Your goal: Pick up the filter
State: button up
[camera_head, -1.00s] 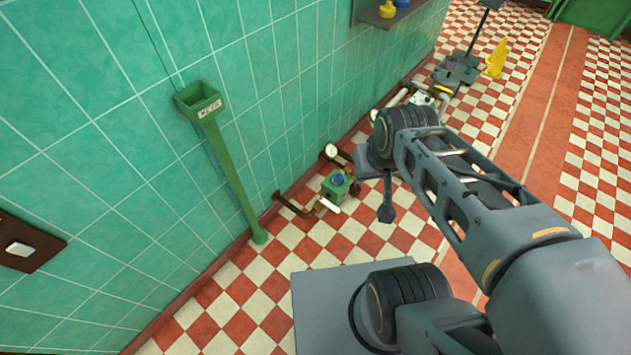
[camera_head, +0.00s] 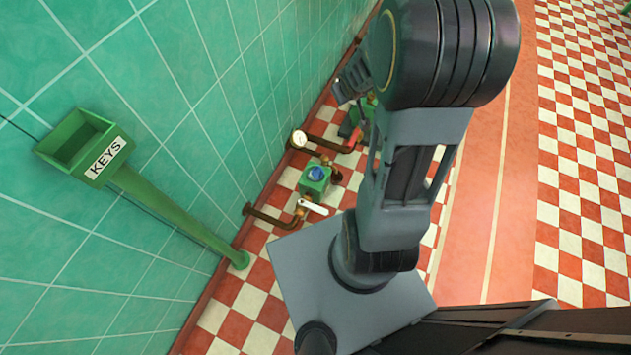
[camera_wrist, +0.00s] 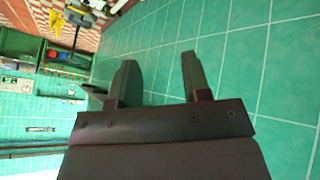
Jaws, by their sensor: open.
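I cannot pick out for certain which thing is the filter. A small green block with a blue round cap (camera_head: 315,178) sits on the copper pipework at the wall's foot, left of my arm in the head view. A second green fitting further along is partly hidden by my arm. My gripper (camera_wrist: 160,78) is open in the wrist view, its two fingers apart with only green tiled wall behind them. Nothing is between the fingers. In the head view my arm reaches up and away, and hides much of the floor behind it.
A green box marked KEYS (camera_head: 88,150) stands on a slanting post by the wall. Checkered floor (camera_head: 585,190) lies open to the right.

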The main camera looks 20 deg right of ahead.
jog(key=w+d+f+n+t+y+b, duration=0.1)
jog(key=d+f+b, duration=0.15)
jog(key=f, duration=0.65)
jog(key=w+d+f+y+b, duration=0.1)
jog(key=d+f+b, duration=0.15)
jog(key=f, duration=0.65)
jog(key=t+y+b, duration=0.4)
jog(key=y+b, duration=0.2)
jog(key=b, duration=0.5)
send_near(321, 169)
jog(key=shift+y, duration=0.4)
jog(key=shift+d+b+x, duration=0.15)
jog(key=shift+b+x, duration=1.15)
jog(key=shift+x, duration=1.05)
jog(key=shift+d+b+x, duration=0.15)
jog(key=shift+b+x, duration=1.15)
jog(key=shift+x, duration=1)
jog(key=shift+w+a+f, duration=0.2)
jog(key=shift+w+f, duration=0.05)
jog(key=shift+w, duration=0.25)
jog(key=shift+c, duration=0.2)
grip_shut()
